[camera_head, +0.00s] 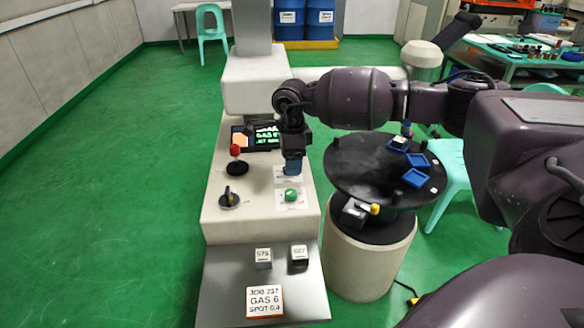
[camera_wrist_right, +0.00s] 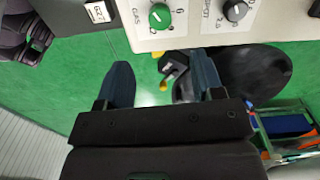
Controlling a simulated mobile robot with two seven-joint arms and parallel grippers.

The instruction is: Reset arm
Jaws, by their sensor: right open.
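My right arm (camera_head: 350,98) reaches in from the right and is bent across the machine console. My right gripper (camera_head: 292,166) points down above the console, close to the green knob (camera_head: 291,195). In the right wrist view the right gripper (camera_wrist_right: 162,80) has its two dark blue fingers wide apart, with nothing between them. The green knob, marked GAS, also shows in the wrist view (camera_wrist_right: 159,15), beyond the fingertips and apart from them. My left gripper is out of view.
The console (camera_head: 225,222) carries a red-topped lever (camera_head: 235,155), a black knob (camera_head: 229,199) and a screen (camera_head: 255,135). A round black table (camera_head: 350,165) with blue trays (camera_head: 414,178) stands to the right. A job card (camera_head: 265,301) lies in front. Green floor at left is free.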

